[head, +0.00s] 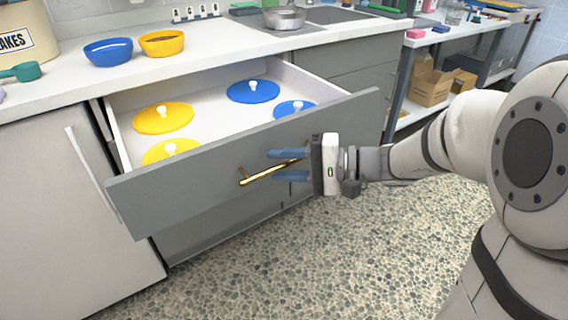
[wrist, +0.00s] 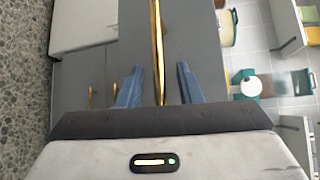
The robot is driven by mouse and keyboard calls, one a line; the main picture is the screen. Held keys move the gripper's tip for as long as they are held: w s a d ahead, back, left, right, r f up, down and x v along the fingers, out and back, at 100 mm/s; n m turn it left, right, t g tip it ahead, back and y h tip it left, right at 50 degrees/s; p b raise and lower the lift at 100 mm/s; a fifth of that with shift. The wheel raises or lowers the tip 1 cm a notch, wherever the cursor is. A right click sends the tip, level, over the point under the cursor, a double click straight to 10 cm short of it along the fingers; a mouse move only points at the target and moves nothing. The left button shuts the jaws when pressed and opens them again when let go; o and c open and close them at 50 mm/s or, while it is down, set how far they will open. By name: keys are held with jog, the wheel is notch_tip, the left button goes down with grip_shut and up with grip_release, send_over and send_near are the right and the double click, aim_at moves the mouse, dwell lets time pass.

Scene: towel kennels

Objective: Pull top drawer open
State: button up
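The grey top drawer (head: 225,155) is pulled well out of the counter in the head view. Several yellow and blue lids with white knobs lie inside, such as a yellow lid (head: 155,122) and a blue lid (head: 243,92). A gold bar handle (head: 255,177) is on the drawer front, and it also shows in the wrist view (wrist: 156,35). My gripper (head: 270,166) is at the handle with its blue fingers apart. In the wrist view the handle runs between the fingers (wrist: 160,68), with a gap visible on each side.
A blue bowl (head: 108,52) and a yellow bowl (head: 161,43) stand on the white counter (head: 215,48) above. A metal pot (head: 284,18) is further right. Speckled floor (head: 330,250) in front is clear. Cardboard boxes (head: 430,87) sit on a shelf at right.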

jog(key=shift+d, duration=0.15)
jog(key=d+r+p, duration=0.1)
jog(key=d+p, duration=0.1)
jog(key=d, duration=0.5)
jog(key=shift+s+d, duration=0.2)
jog(key=shift+s, duration=0.2)
jog(key=s+d+r+n+g+h+p, duration=0.25)
jog(key=s+r+h+p, duration=0.65)
jog(key=p, duration=0.8)
jog(key=s+d+r+t+h+p, duration=0.1)
jog(key=d+r+h+p, duration=0.2)
jog(key=r+p, duration=0.4)
jog(key=s+d+r+t+h+p, duration=0.1)
jog(key=d+r+t+h+p, duration=0.1)
jog(key=d+r+h+p, duration=0.2)
notch_tip(320, 180, up, 4)
jog(key=d+p, duration=0.1)
jog(key=p, duration=0.2)
jog(key=shift+d+p, duration=0.25)
jog(key=shift+p, duration=0.15)
